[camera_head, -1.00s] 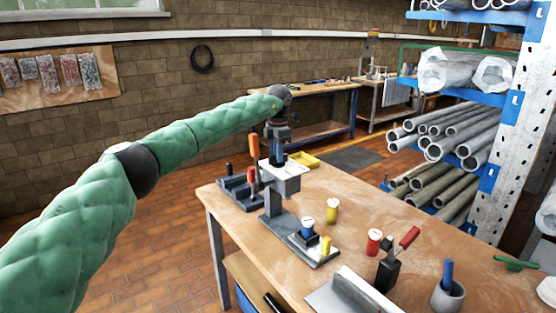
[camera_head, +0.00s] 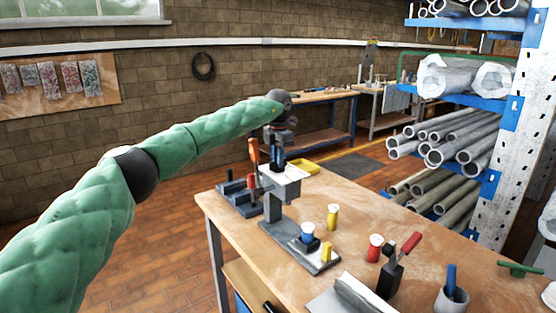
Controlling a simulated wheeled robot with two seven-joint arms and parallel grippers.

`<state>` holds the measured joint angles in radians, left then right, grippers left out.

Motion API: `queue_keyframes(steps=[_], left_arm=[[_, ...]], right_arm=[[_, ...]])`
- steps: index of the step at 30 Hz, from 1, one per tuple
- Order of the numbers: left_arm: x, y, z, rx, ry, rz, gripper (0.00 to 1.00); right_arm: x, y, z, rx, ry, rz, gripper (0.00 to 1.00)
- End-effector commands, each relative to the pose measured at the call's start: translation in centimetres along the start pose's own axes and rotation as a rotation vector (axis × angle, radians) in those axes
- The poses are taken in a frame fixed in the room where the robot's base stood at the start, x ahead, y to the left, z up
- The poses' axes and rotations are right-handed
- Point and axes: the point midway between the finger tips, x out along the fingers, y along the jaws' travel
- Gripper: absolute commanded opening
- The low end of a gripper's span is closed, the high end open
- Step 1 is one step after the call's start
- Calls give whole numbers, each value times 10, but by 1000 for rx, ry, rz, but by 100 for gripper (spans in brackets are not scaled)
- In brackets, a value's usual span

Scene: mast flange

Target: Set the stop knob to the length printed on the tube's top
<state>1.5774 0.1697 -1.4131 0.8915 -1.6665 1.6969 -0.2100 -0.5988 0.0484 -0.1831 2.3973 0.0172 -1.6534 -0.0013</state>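My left gripper (camera_head: 278,157) points down just over the white plate (camera_head: 281,177) on top of a grey stand (camera_head: 279,208). A small dark blue piece shows between or right beside its fingers; whether they are closed on it is too small to tell. I cannot make out for sure which part is the stop knob. A blue tube with a white top (camera_head: 307,231) stands on the stand's base (camera_head: 309,256), with a yellow block (camera_head: 326,252) beside it. A yellow tube (camera_head: 333,218) and a red tube (camera_head: 374,249), both pale-topped, stand on the table. No print is readable. My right gripper is not in view.
The wooden table (camera_head: 440,238) also holds a grey rack (camera_head: 238,198) with orange- and red-handled tools, a red-handled clamp (camera_head: 393,272), a grey cup (camera_head: 450,299) with a blue item, and a yellow tray (camera_head: 304,166). A pipe shelf (camera_head: 487,184) stands at right.

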Motion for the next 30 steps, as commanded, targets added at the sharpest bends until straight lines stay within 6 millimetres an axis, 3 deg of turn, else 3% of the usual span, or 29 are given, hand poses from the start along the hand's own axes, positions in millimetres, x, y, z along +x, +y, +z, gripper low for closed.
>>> queue_keyframes(steps=[1, 3, 14, 17, 19, 20, 24, 30], left_arm=[[-3, 0, 0, -1, -2, 1, 24], [-2, 0, 0, 0, -2, 1, 35], [-5, 0, 0, 1, 0, 1, 35], [-15, 0, 0, 1, 0, 1, 35], [-26, 0, 0, 1, -2, 1, 35], [-31, 0, 1, 1, -2, 1, 35], [-53, 0, 1, 1, -1, 2, 35], [-74, 0, 1, 0, 0, 1, 35]], right_arm=[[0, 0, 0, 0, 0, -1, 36], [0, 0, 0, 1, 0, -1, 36], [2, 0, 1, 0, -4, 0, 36], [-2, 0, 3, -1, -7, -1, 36], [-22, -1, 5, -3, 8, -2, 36], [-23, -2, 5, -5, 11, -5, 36], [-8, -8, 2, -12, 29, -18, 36], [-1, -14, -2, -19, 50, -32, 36]])
